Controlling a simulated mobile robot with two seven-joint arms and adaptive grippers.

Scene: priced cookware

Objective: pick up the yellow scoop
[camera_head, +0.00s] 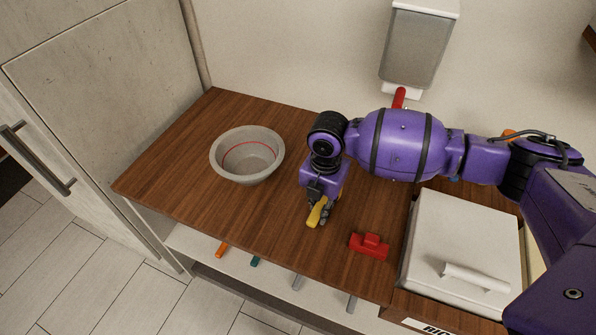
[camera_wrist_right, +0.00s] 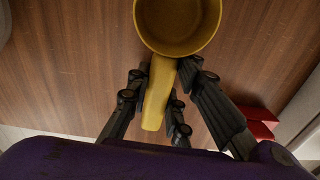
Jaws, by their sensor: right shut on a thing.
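The yellow scoop (camera_head: 316,213) is at my right gripper (camera_head: 320,204) in the head view, above the front part of the wooden counter. In the right wrist view the scoop (camera_wrist_right: 158,92) shows its round, hollow bowl at the top and its handle running down between the black fingers. My right gripper (camera_wrist_right: 160,98) is shut on the handle. I cannot tell whether the scoop touches the counter. My left gripper is not in view.
A grey bowl (camera_head: 247,154) stands on the wooden counter (camera_head: 180,170) to the left. A red object (camera_head: 370,246) lies right of the scoop, beside a white lidded box (camera_head: 465,250). A dispenser (camera_head: 419,45) hangs on the wall. Several handles stick out below the counter.

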